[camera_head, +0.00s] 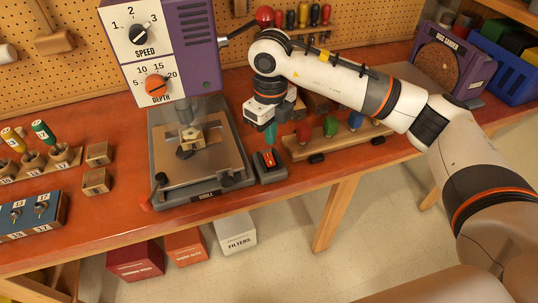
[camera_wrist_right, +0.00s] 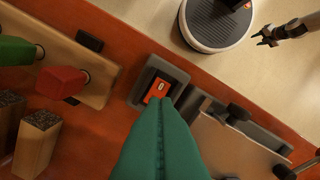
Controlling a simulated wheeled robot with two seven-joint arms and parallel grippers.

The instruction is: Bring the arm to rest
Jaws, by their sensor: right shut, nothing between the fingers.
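My right gripper (camera_head: 271,133) has teal fingers, pressed together and empty. It points down over the small grey switch box (camera_head: 271,175) at the right of the drill's base. In the right wrist view, the shut fingertips (camera_wrist_right: 165,101) appear just beside the orange rocker switch (camera_wrist_right: 157,88); I cannot tell whether they touch it. My right arm (camera_head: 335,80) reaches in from the right, above the bench. A dark claw, seemingly my left gripper (camera_wrist_right: 268,37), shows small at the upper right of the wrist view; its jaw state is unclear.
The purple drill (camera_head: 193,50) stands left of my gripper, with a red-knobbed lever (camera_head: 245,25) near my arm. A wooden rack (camera_head: 335,143) with coloured pieces lies under my forearm. A disc sander (camera_head: 455,60) and blue bin (camera_head: 505,70) stand at right. Free floor lies before the bench.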

